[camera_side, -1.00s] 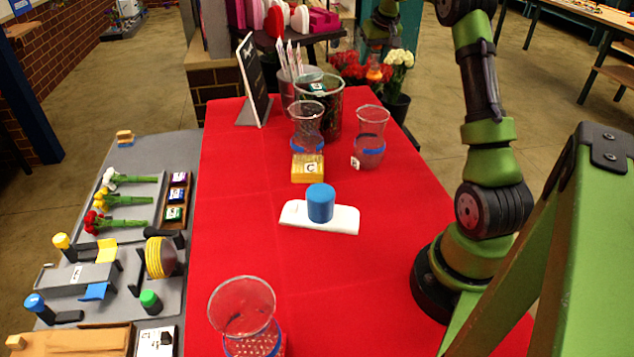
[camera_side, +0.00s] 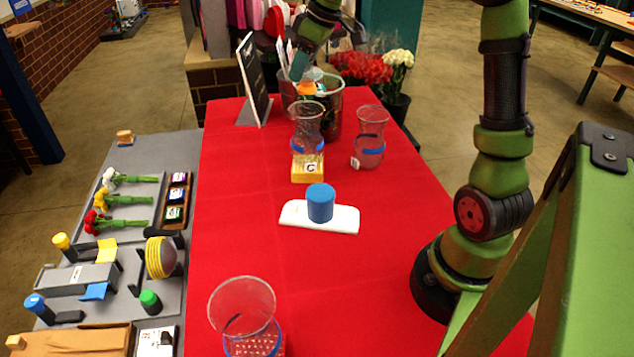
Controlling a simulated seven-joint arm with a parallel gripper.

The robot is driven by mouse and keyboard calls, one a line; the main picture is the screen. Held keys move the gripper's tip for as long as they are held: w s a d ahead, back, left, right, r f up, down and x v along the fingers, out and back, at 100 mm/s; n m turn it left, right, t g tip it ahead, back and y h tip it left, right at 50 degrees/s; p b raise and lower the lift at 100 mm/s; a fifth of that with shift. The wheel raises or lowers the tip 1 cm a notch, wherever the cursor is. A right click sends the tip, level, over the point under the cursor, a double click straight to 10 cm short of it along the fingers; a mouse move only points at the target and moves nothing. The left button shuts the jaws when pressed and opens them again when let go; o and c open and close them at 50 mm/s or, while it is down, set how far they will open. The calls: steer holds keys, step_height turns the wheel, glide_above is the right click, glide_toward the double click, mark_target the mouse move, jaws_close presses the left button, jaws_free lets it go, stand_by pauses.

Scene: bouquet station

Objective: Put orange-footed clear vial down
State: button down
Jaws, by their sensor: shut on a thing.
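My gripper (camera_side: 302,72) is at the far end of the red table, pointing down over the back containers. An orange piece (camera_side: 306,89) shows just under it, which looks like the foot of the orange-footed vial; the clear body is too small and covered to make out. My gripper is shut on this vial. The orange foot appears just above the rim of the left back clear vase (camera_side: 307,117) and in front of the dark mesh container (camera_side: 334,101). I cannot tell whether it touches either.
A second blue-banded vase (camera_side: 370,135) stands to the right, another (camera_side: 243,300) at the front. A yellow block (camera_side: 308,170) sits before the left back vase. A white holder (camera_side: 343,217) bears a blue cylinder (camera_side: 320,203). A black sign (camera_side: 254,80) stands back left. Mid-table is mostly clear.

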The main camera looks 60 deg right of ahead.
steer(key=s+a+f+n+g+y, duration=0.1)
steer(key=s+a+n, duration=0.15)
steer(key=a, duration=0.45)
steer(key=s+a+n+y, duration=0.1)
steer(key=s+a+n, duration=0.15)
steer(key=a, duration=0.55)
step_height(320, 180, down, 15)
steer(key=n, duration=0.1)
steer(key=shift+w+d+f, duration=0.1)
steer(key=shift+w+f, duration=0.9)
steer(key=shift+w, duration=1.7)
steer(key=shift+w+a+f, duration=0.1)
steer(key=shift+w+f, duration=0.85)
steer(key=shift+w, duration=1.75)
steer(key=shift+w+d+f, duration=0.1)
steer(key=shift+w+f, duration=0.9)
steer(key=shift+w, duration=1.7)
steer(key=c, duration=0.5)
jaws_free()
steer(key=shift+f, duration=0.15)
